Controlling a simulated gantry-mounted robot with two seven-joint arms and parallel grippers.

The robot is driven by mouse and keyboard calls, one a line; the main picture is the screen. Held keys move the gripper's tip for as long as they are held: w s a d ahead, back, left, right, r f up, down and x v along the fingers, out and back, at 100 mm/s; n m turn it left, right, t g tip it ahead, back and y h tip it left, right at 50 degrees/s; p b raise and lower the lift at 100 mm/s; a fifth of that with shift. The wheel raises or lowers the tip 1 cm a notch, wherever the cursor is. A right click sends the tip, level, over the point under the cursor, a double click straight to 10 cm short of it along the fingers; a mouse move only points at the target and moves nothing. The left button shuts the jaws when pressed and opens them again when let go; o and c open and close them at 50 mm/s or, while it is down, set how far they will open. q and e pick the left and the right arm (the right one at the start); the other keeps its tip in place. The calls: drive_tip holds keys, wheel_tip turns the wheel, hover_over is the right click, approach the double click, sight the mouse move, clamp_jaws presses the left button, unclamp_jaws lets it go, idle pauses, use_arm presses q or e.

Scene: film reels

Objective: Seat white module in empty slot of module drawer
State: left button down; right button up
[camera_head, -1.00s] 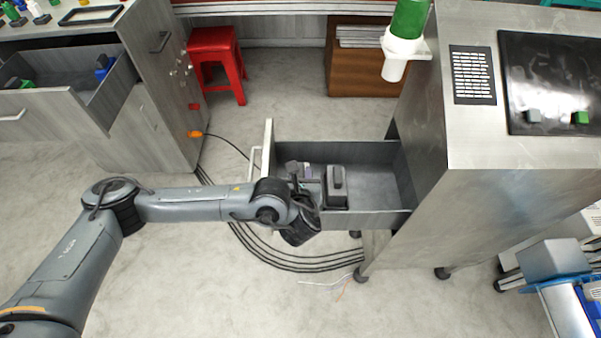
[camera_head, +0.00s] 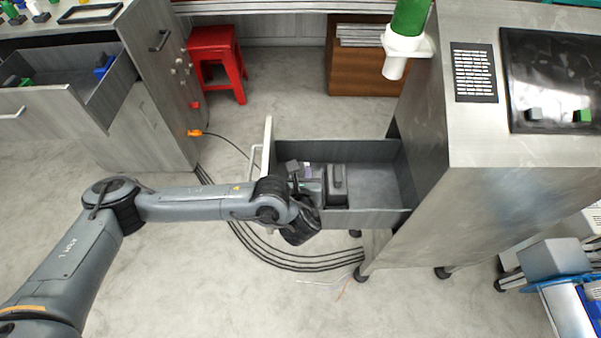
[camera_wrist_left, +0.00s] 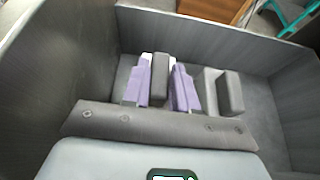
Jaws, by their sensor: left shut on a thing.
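The open module drawer (camera_head: 362,218) is grey and juts left from the metal cabinet. My left gripper (camera_wrist_left: 162,90) is inside the drawer, toward its front end. Its two purple fingers are shut on the dark grey upright grip (camera_wrist_left: 160,75) of a module. White patches show at both sides of this grip; its lower body is hidden, so I cannot tell whether it is seated. A second module (camera_head: 337,180) with a dark grip stands to the right, and also shows in the left wrist view (camera_wrist_left: 231,92). The slot itself is hidden. My right gripper is not in view.
The drawer walls stand close around my gripper. The drawer floor (camera_head: 382,180) is bare toward the cabinet. A white holder with a green cylinder (camera_head: 410,18) sticks out above.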

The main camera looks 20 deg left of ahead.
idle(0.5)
use_arm(q)
drive_tip(key=shift+f, duration=0.2)
drive_tip(key=shift+r, duration=0.25)
idle(0.3)
drive_tip(key=shift+r, duration=0.25)
drive_tip(key=shift+r+p, duration=0.3)
drive_tip(key=shift+p, duration=0.2)
drive_tip(key=shift+f+b, duration=0.75)
drive_tip(key=shift+f, duration=0.05)
idle(0.9)
drive_tip(key=shift+r, duration=0.25)
drive_tip(key=shift+r+p, duration=0.4)
drive_tip(key=shift+p, duration=0.15)
